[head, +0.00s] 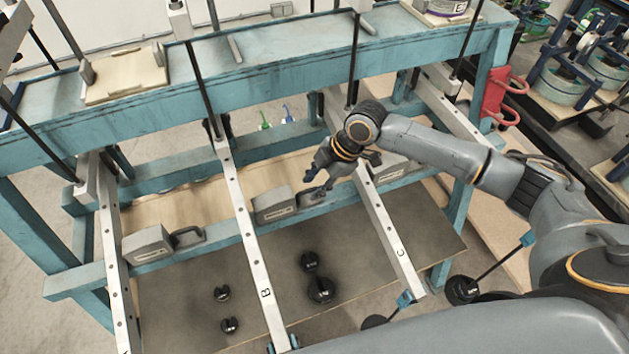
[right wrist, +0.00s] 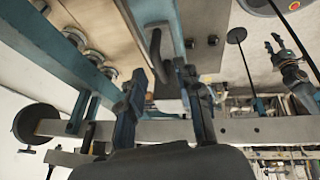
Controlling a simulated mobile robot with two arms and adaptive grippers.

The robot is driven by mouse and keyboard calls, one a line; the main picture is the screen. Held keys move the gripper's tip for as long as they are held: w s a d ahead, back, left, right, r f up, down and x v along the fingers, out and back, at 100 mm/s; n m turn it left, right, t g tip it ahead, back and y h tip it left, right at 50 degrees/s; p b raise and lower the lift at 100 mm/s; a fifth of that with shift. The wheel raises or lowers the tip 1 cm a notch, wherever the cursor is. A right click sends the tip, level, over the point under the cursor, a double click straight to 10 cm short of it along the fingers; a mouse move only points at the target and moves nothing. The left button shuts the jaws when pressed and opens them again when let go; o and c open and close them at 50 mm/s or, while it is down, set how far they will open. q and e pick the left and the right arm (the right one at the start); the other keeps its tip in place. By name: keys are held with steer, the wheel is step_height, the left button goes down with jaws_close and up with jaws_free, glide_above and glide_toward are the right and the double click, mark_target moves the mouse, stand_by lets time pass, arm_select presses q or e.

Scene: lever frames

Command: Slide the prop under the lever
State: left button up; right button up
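Three long pale lever bars slope down across a blue frame in the head view: the left one (head: 112,262), the B lever (head: 243,225) and the C lever (head: 385,225). Grey prop blocks with black handles sit on the blue rail: one by the left lever (head: 147,243), one just right of B (head: 273,205), one by C (head: 392,171). My right gripper (head: 318,178) is just above the handle (head: 313,197) of the middle prop. In the right wrist view my right gripper (right wrist: 165,80) has its fingers apart, the black handle (right wrist: 156,55) between them. Contact is unclear.
Black weights (head: 320,289) stand on the dark board below. A blue crossbeam (head: 260,60) runs behind, with thin black rods (head: 354,60) rising to it. In the wrist view a small gripper-like hand, apparently my left (right wrist: 283,55), shows at upper right.

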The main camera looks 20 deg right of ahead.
mark_target(271, 200)
steer(key=shift+a+f, duration=0.1)
steer(key=shift+f, duration=0.1)
jaws_close()
steer(key=a+p, duration=0.1)
steer(key=a, duration=0.2)
steer(key=a+p, duration=0.1)
steer(key=a, duration=0.6)
steer(key=shift+s+a+p, duration=0.25)
steer(key=shift+a+p, duration=0.05)
steer(key=shift+p, duration=0.1)
steer(key=shift+d, duration=0.1)
